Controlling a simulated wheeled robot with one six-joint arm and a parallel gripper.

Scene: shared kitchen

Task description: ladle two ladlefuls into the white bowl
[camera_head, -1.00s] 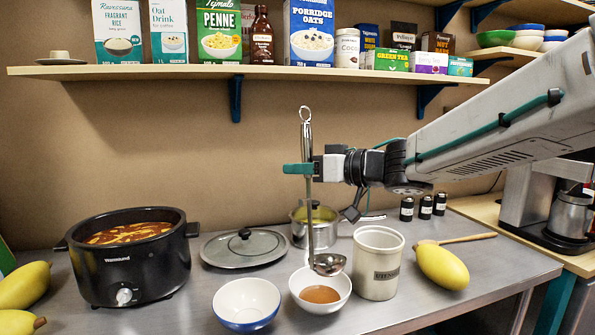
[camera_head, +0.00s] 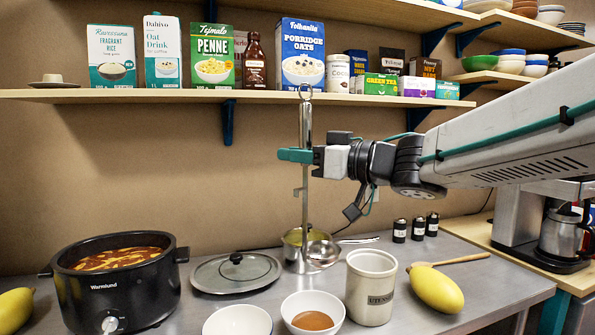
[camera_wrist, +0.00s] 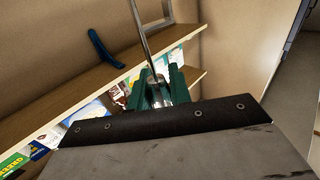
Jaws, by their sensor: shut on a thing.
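My gripper (camera_head: 296,156) is shut on the upper handle of a steel ladle (camera_head: 322,253), which hangs upright. The wrist view also shows my gripper (camera_wrist: 163,92) around the handle. The ladle's cup hangs above the counter, behind and above the white bowl (camera_head: 335,318), and overlaps the small pot in the picture. I cannot tell whether the cup holds anything. The white bowl has brown-orange soup in it. A black slow cooker (camera_head: 125,303) at left is open and holds red-orange soup with pale pieces.
A second bowl (camera_head: 237,322), blue outside, is left of the white bowl. A glass lid (camera_head: 237,273) lies behind it. A small pot (camera_head: 293,263), a cream utensil crock (camera_head: 370,290), a yellow fruit (camera_head: 437,290) and a wooden spoon (camera_head: 460,261) stand nearby. A loaded shelf (camera_head: 180,96) runs above.

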